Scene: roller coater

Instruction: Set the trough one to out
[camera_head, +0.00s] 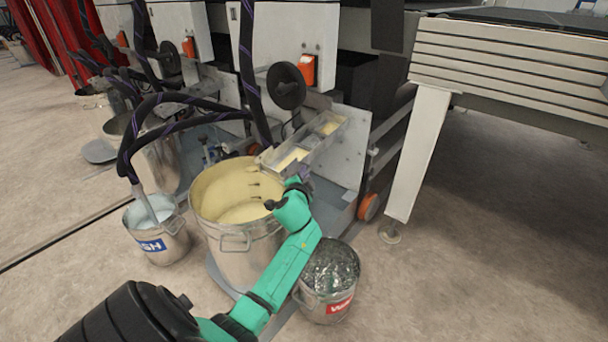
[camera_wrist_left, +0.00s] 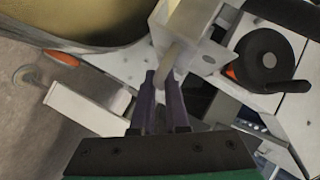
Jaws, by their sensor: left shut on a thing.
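The metal trough (camera_head: 322,146) with yellowish liquid is tilted out from the machine, its lower end above the rim of a large pot of cream-yellow liquid (camera_head: 235,215). My left gripper (camera_head: 297,179) is at the trough's near lower end. In the left wrist view its purple fingers (camera_wrist_left: 164,88) are shut on a short pale rod or lip under the trough's end (camera_wrist_left: 190,22). The exact part held is partly hidden by the fingers. My right gripper shows in neither view.
A bucket with a red label (camera_head: 330,275) stands close to my left arm. A bucket with a blue label (camera_head: 157,230) stands left of the large pot. A black handwheel (camera_head: 286,86) is above the trough. Floor is open at right.

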